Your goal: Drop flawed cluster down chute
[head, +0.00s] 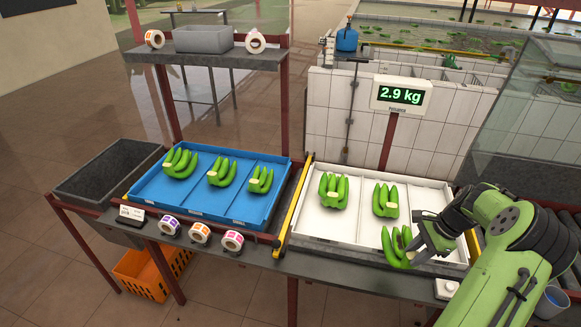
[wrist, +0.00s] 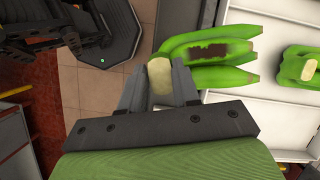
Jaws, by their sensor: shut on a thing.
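My gripper (head: 416,254) is shut on a green banana cluster (head: 396,245) at the front right of the white tray (head: 318,232). In the wrist view the fingers (wrist: 160,84) pinch the cluster's pale cut crown, and the cluster (wrist: 232,74) shows a large dark brown patch on one banana. It hangs over the tray's front edge; I cannot tell whether it touches the tray. Two other green clusters, one on the left (head: 333,190) and one in the middle (head: 385,199), lie in the white tray. No chute is clearly recognisable; a dark open trough (head: 108,172) stands far left.
A blue tray (head: 150,187) with three compartments holds three clusters. A yellow bar (head: 292,208) stands between the trays. A scale display (head: 400,95) on a post reads 2.9 kg. Label rolls (head: 200,233) line the front edge. An orange crate (head: 150,275) sits below.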

